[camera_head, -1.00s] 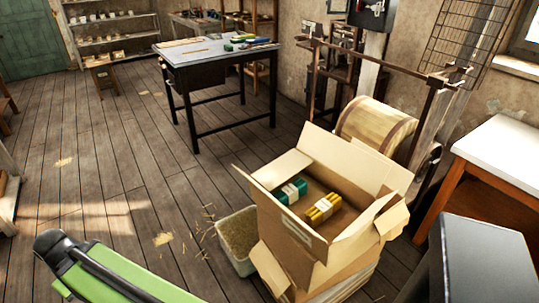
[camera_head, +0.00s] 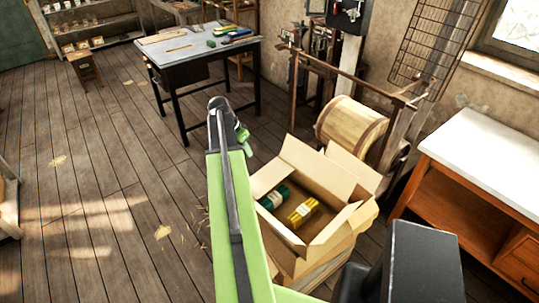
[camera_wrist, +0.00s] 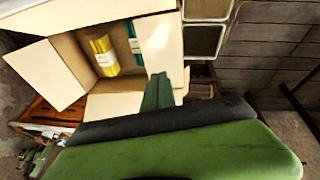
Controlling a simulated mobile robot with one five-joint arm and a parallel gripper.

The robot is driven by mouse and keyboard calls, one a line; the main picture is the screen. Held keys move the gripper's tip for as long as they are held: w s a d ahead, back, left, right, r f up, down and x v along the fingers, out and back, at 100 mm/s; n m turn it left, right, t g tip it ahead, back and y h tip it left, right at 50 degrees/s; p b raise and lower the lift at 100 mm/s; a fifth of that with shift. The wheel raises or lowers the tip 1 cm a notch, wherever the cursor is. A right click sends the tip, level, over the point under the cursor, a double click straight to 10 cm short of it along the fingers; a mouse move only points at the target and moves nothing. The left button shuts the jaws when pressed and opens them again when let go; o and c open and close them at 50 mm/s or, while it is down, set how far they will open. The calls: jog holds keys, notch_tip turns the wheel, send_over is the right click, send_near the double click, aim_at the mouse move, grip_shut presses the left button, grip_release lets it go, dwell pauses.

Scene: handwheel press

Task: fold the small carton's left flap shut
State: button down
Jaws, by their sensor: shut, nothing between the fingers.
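The small carton (camera_head: 342,243) stands open at lower right in the head view, its flaps spread. A teal bundle (camera_head: 273,198) and a yellow bundle (camera_head: 303,213) lie inside. The carton's left flap (camera_head: 268,177) shows partly beside my arm, standing open. The wrist view shows the carton from another side, with the yellow bundle (camera_wrist: 103,56) and the teal bundle (camera_wrist: 135,40). There my gripper (camera_wrist: 158,80) is shut and empty, its tip in front of a pale flap (camera_wrist: 165,45) that seems to be the left one. I cannot tell whether they touch.
A wooden drum (camera_head: 345,125) and a metal frame stand close behind the carton. A white-topped bench (camera_head: 480,155) is at right, a dark worktable (camera_head: 200,55) at the back. My arm hides the floor left of the carton. Open plank floor (camera_head: 110,190) lies further left.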

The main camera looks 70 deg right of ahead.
jog(key=shift+m, duration=0.5)
jog(key=s+d+f+b, duration=0.1)
jog(key=s+f+b, duration=0.1)
jog(key=f+b, duration=0.2)
jog(key=s+d+f+b, duration=0.1)
jog(key=s+f+b, duration=0.2)
jog(key=f+b, duration=0.1)
jog(key=s+d+f+b, duration=0.1)
jog(key=s+f+b, duration=0.1)
jog(key=f+b, duration=0.2)
jog(key=shift+s+d+b, duration=0.4)
jog(key=shift+b, duration=0.15)
jog(key=shift+r, duration=0.1)
